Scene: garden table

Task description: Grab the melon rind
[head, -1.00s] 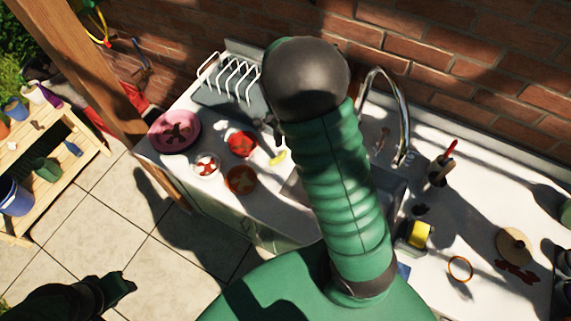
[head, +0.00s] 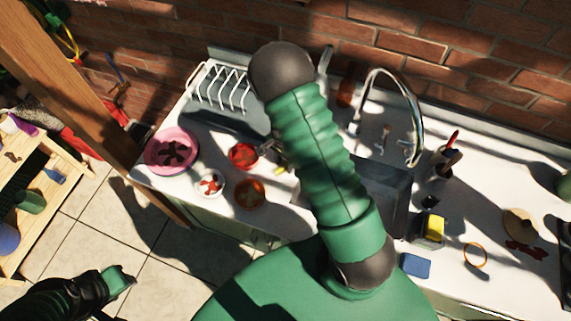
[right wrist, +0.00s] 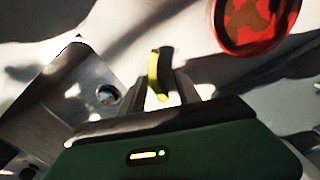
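The melon rind (right wrist: 158,72) is a thin yellow, curved piece lying on the white counter. In the right wrist view it reaches between the fingertips of my right gripper (right wrist: 160,92), which is open with a gap beside the rind. In the head view only a bit of the rind (head: 280,171) shows, just below my right gripper (head: 270,147), which is small and partly hidden by my arm. My left gripper (head: 120,281) is at the lower left, over the paving and away from the counter; its fingers are not clear.
A red bowl (head: 243,155), an orange bowl (head: 249,193), a white bowl (head: 210,184) and a pink plate (head: 158,158) stand left of the rind. A white dish rack (head: 222,84) is behind. The sink (head: 385,195) with its tap (head: 412,110) lies to the right.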

